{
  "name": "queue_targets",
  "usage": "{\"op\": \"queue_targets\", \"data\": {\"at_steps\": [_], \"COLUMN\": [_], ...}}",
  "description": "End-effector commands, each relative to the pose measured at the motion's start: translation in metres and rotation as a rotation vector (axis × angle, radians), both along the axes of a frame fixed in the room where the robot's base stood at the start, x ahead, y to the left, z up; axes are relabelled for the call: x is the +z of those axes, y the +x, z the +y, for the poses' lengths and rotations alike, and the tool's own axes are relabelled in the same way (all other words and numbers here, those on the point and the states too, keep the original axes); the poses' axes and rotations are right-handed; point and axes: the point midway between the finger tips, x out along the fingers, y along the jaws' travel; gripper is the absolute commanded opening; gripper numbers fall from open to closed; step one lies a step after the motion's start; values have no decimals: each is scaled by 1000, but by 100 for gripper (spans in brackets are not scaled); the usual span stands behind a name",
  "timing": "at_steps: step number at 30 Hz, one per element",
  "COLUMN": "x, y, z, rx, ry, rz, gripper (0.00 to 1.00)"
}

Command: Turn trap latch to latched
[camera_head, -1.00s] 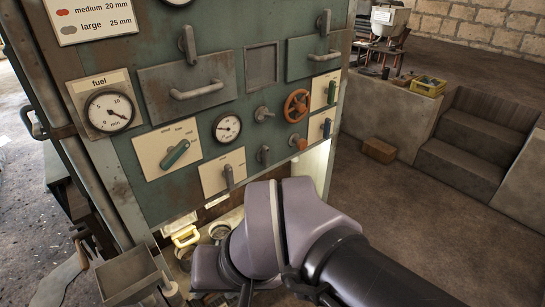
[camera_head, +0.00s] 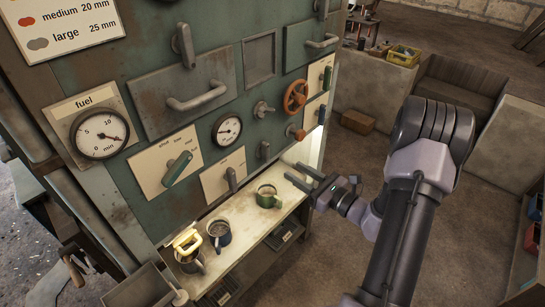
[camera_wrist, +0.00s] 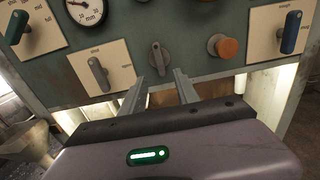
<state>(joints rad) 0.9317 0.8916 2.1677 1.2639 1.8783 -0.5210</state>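No readable label names the trap latch. A small grey turn lever (camera_head: 264,150) without a visible plate sits low on the green panel. In the wrist view this lever (camera_wrist: 160,58) stands roughly upright, just beyond my fingertips. Larger grey latch levers also sit above the left hatch (camera_head: 183,44) and the right hatch (camera_head: 321,8); which one is the trap latch I cannot tell. My gripper (camera_head: 294,171) is open and empty in front of the panel's lower edge. Its two fingers (camera_wrist: 158,76) point at the panel, apart from the lever.
An orange knob (camera_wrist: 223,46) is right of the small lever, and a plate with a grey lever (camera_wrist: 99,74) is left. An orange handwheel (camera_head: 296,96) is above. Mugs, including a green one (camera_head: 268,197), stand on the lit shelf below. Open floor lies to the right.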

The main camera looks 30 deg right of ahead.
Motion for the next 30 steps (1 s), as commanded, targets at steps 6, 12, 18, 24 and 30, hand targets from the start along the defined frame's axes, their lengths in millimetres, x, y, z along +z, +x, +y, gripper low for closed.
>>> {"op": "queue_targets", "data": {"at_steps": [6,12,18,24,30], "x": [-1,0,0,0,0], "y": [59,89,95,95,94], "z": [23,34,36,35,35], "rx": [6,4,2,2,3], "ry": [-2,-1,0,0,0], "rz": [-2,0,1,1,1], "gripper": [37,37,37,24,0]}}
